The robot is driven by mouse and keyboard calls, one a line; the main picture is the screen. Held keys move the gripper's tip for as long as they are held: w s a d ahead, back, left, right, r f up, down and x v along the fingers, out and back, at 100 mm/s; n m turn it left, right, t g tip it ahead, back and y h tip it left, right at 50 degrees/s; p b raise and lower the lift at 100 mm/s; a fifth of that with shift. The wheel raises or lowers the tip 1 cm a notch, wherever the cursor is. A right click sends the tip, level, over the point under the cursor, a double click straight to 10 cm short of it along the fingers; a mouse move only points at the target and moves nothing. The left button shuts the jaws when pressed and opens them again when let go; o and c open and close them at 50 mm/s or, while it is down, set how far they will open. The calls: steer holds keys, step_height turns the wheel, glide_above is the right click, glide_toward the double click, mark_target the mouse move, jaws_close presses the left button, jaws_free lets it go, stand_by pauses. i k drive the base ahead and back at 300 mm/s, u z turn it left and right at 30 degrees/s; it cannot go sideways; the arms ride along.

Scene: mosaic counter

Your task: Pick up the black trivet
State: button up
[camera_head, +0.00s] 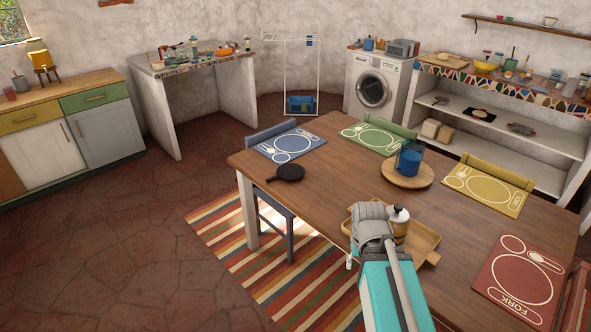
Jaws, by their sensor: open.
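A black, flat, round thing with a short handle (289,172) lies on the wooden table, near its left edge and just in front of the blue placemat. It may be the black trivet or a small pan; I cannot tell. A second dark, flat piece (478,115) lies on the shelf under the mosaic counter at right, with a small pale round thing on it. My teal and grey arm reaches up from the bottom over the table's front edge, well right of the black round thing. My gripper cannot be made out; it is hidden or out of frame.
The wooden table (330,180) holds blue (290,146), green (378,135), yellow (487,190) and red (520,279) placemats. Floor at left is clear.

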mark_target(288, 172)
steer(key=z, duration=0.05)
steer(key=i, duration=1.35)
steer(key=u, duration=1.6)
